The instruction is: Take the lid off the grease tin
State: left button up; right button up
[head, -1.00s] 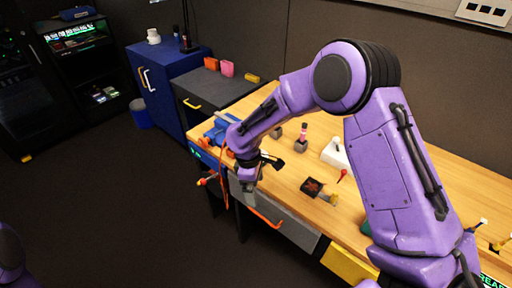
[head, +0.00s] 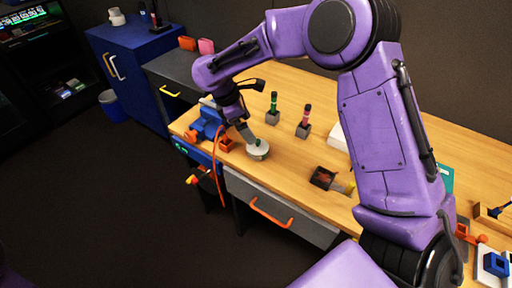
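A round, pale grey tin (head: 258,153) sits on the wooden bench near its front edge, and I take it for the grease tin. A small greenish knob (head: 258,143) shows on its top, and the lid appears to be on. My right gripper (head: 250,137) reaches down over the tin from the upper left, its grey fingers at or just above the knob. I cannot tell whether the fingers touch the knob or how far apart they are. My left gripper is out of view.
A blue vise (head: 206,122) and a small red block (head: 226,144) stand left of the tin. Green-handled (head: 273,103) and pink-handled (head: 305,117) tools stand in grey holders behind it. A dark square box (head: 323,177) lies to the right. Bare wood separates these.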

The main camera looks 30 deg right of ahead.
aim_at(258, 144)
jog(key=x, duration=0.3)
jog(key=p+x, duration=0.1)
jog(key=x, duration=0.2)
jog(key=w+x, duration=0.1)
jog(key=x, duration=0.2)
jog(key=shift+w+a+f+p, duration=0.1)
jog(key=shift+a+f+p, duration=0.05)
jog(key=shift+f+p, duration=0.15)
jog(key=shift+r, duration=0.1)
jog(key=c, duration=1)
